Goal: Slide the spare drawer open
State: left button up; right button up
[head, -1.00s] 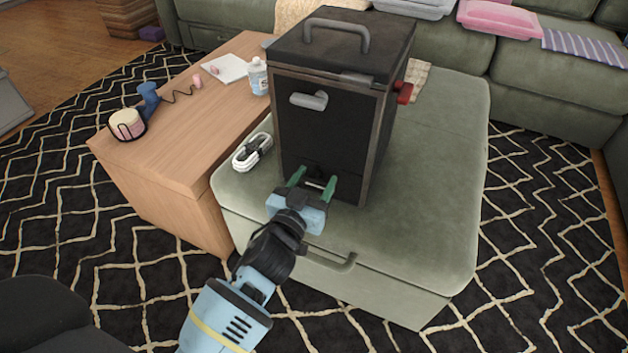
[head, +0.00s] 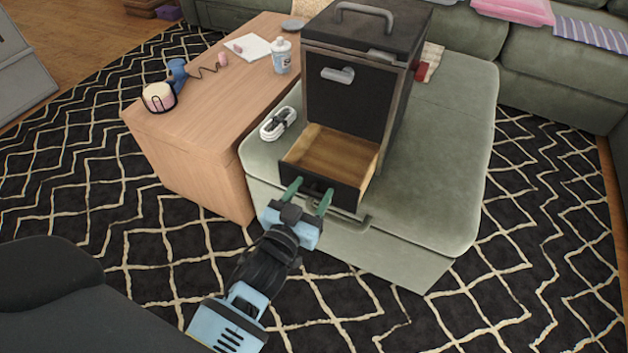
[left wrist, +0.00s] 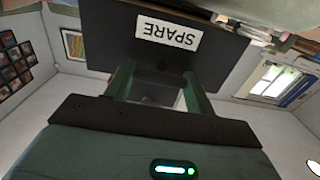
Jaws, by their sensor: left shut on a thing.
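The spare drawer (head: 337,158) is the low drawer of a dark box-shaped cabinet (head: 345,100), and it stands well open toward me. Its inside is bare wood and looks empty. In the left wrist view its dark front (left wrist: 205,52) carries a white label reading SPARE, upside down. My left gripper (head: 308,194) is at the drawer front with its green fingers on either side of the handle, shut on it. The handle is mostly hidden between the fingers, which also show in the left wrist view (left wrist: 155,85). My right gripper is not in view.
The cabinet stands on a green ottoman (head: 450,150) with its own front handle (head: 345,225). A coiled white cable (head: 278,124) lies left of the drawer.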

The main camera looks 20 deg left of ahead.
pick_arm(q)
jog(key=shift+s, duration=0.2)
jog(key=shift+w, duration=0.1)
jog(key=o, duration=1.4)
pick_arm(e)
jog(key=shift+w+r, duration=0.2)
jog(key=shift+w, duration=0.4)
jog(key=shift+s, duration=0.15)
